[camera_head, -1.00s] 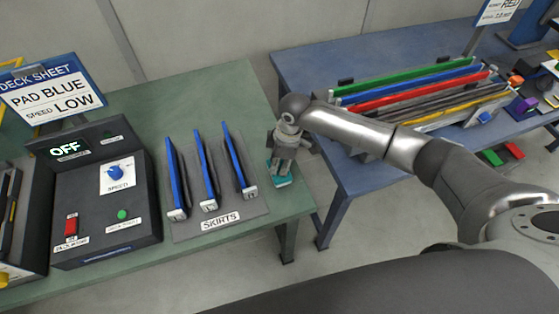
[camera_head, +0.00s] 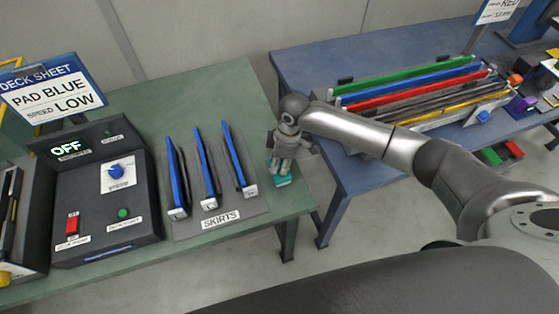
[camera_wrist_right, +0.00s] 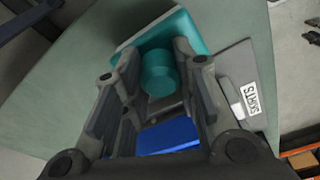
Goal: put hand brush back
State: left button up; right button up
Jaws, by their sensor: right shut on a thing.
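The hand brush seems to be the teal piece (camera_head: 279,180) at the right front corner of the green table (camera_head: 234,94). In the right wrist view it shows a round teal handle (camera_wrist_right: 158,74) over a flat teal base. My right gripper (camera_head: 282,166) points down over it, with its fingers shut on the handle. The base appears to rest on or just above the tabletop; I cannot tell which. My left gripper is not in view.
Left of the brush, a grey mat marked SKIRTS (camera_head: 221,219) holds three blue strips (camera_head: 206,168). A control box (camera_head: 107,190) reading OFF stands further left. A blue table (camera_head: 300,71) with a rack of coloured bars (camera_head: 420,85) stands right, across a gap.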

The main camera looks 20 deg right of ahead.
jog(key=shift+f+b, duration=0.3)
jog(key=shift+f, duration=0.4)
jog(key=shift+f, duration=0.3)
dwell(0.4)
jog(key=o, duration=1.1)
jog(key=shift+c, duration=0.2)
notch_tip(320, 180, up, 12)
jog(key=d, duration=0.1)
jog(key=shift+s+d, duration=0.35)
jog(key=shift+d, duration=0.05)
jog(key=shift+a+f, duration=0.1)
jog(key=shift+f, duration=0.05)
